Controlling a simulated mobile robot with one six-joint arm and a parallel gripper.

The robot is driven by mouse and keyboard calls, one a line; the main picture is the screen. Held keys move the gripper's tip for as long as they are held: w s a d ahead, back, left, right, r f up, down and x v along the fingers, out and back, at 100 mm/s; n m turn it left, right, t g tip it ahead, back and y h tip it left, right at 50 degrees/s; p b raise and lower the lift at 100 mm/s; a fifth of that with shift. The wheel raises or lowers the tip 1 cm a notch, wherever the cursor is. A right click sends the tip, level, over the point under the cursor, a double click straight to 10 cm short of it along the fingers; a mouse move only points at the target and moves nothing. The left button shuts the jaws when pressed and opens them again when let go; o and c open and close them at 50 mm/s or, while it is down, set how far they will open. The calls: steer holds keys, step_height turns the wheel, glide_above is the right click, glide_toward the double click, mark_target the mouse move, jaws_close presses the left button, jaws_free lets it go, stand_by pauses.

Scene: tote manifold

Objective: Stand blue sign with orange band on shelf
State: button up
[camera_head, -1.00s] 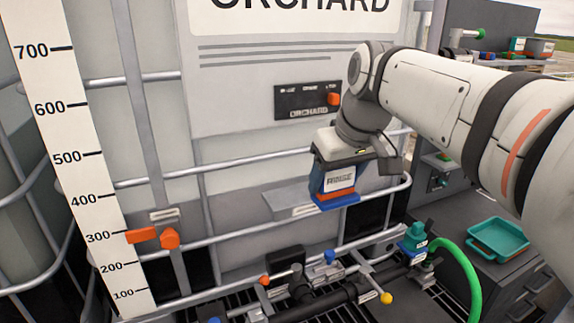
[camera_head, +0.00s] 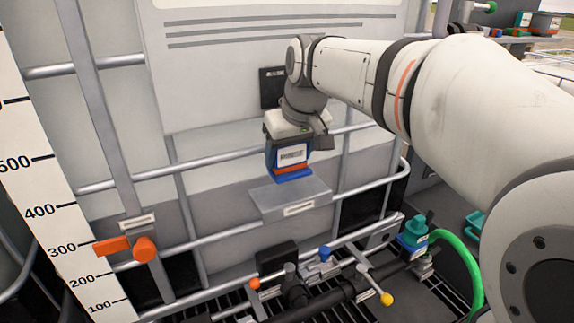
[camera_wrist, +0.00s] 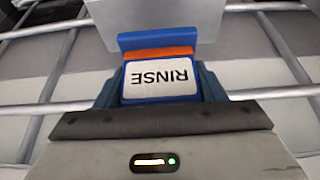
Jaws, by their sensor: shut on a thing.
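The blue sign (camera_head: 275,161) has a white label, an orange band near its bottom and a blue foot. In the wrist view the sign (camera_wrist: 158,98) shows the word RINSE, upside down in the picture. My gripper (camera_head: 290,158) is shut on the sign, one finger on each side, and holds it upright with the foot lowest. The grey shelf (camera_head: 265,203) is a small ledge on the tank cage front. The sign's foot appears just above the shelf's back part. Whether it touches cannot be told. The shelf also shows in the wrist view (camera_wrist: 150,16).
Horizontal and vertical cage bars (camera_head: 225,167) surround the shelf. Below it are a dark pipe with a yellow-knobbed valve (camera_head: 386,298), a teal fitting (camera_head: 416,228) and a green hose (camera_head: 465,262). A white scale (camera_head: 50,235) stands at left.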

mark_target(290, 164)
step_height(290, 164, down, 4)
steer(key=shift+r+b, duration=0.25)
steer(key=shift+b, duration=0.95)
steer(key=shift+w+a, duration=0.1)
steer(key=shift+w, duration=0.15)
steer(key=shift+s, duration=0.2)
steer(key=shift+f, duration=0.2)
steer(key=o, duration=1)
steer(key=shift+w, duration=0.1)
